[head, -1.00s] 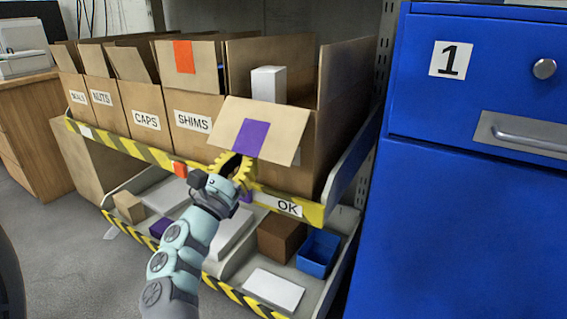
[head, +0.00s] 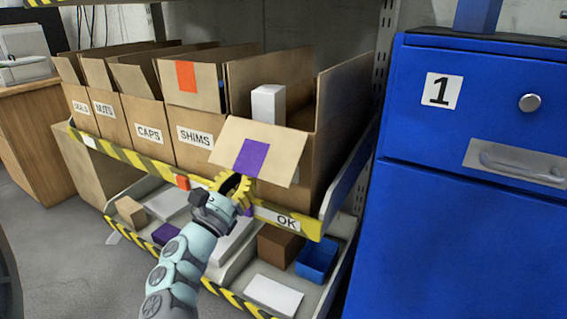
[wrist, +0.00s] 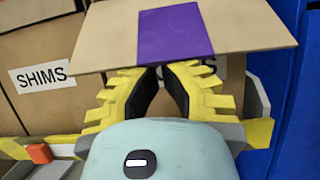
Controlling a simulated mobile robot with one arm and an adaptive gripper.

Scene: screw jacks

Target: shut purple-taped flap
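The purple-taped flap (head: 265,147) is a cardboard panel with a purple tape patch (head: 252,157). It slopes outward and down from the front of the open box at the right end of the shelf row. In the wrist view the flap (wrist: 255,25) spans the top, with its purple tape (wrist: 175,32) near the middle. My gripper (head: 236,183) is just below the flap's lower edge, in front of the box. In the wrist view its yellow fingers (wrist: 160,72) come together at the tips, with nothing seen between them. The flap partly hides the tips; contact is unclear.
A white carton (head: 268,104) stands up in the open box. The SHIMS box (head: 195,155) and other open boxes stand to the left. A striped shelf rail (head: 150,165) runs below. A blue cabinet (head: 450,220) stands close on the right.

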